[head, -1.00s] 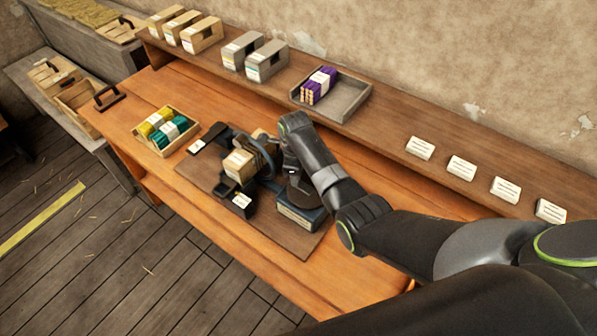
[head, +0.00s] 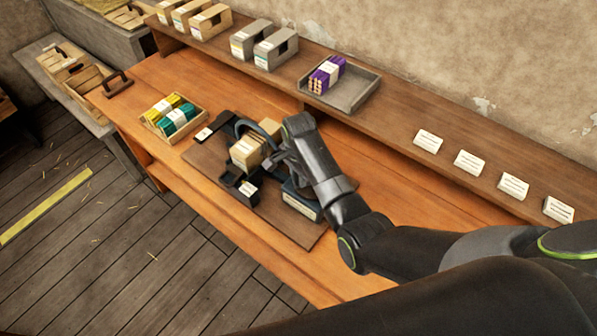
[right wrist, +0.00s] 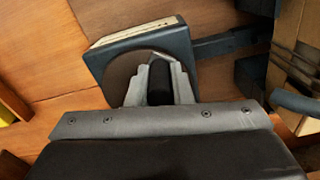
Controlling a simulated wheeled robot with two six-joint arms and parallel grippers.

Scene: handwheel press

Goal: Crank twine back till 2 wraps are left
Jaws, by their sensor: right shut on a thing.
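My right gripper (head: 280,160) is over the press on the bench. In the right wrist view, my right gripper (right wrist: 160,88) is shut on a black upright knob (right wrist: 160,82). The knob stands over a round brown disc (right wrist: 120,82) on a dark blue box (right wrist: 95,62). That box (head: 303,203) shows with a pale label in the head view, right of the press. The press has a dark handwheel ring (head: 268,126) beside a pale block stack (head: 245,152). Twine and its wraps cannot be made out. My left gripper is out of view.
The press stands on a brown board (head: 285,232). A wooden tray (head: 150,124) with yellow and green bundles is to its left. A grey tray (head: 358,96) with a purple bundle and several white cards stand on the back ledge. Bench right of the board is partly under my arm.

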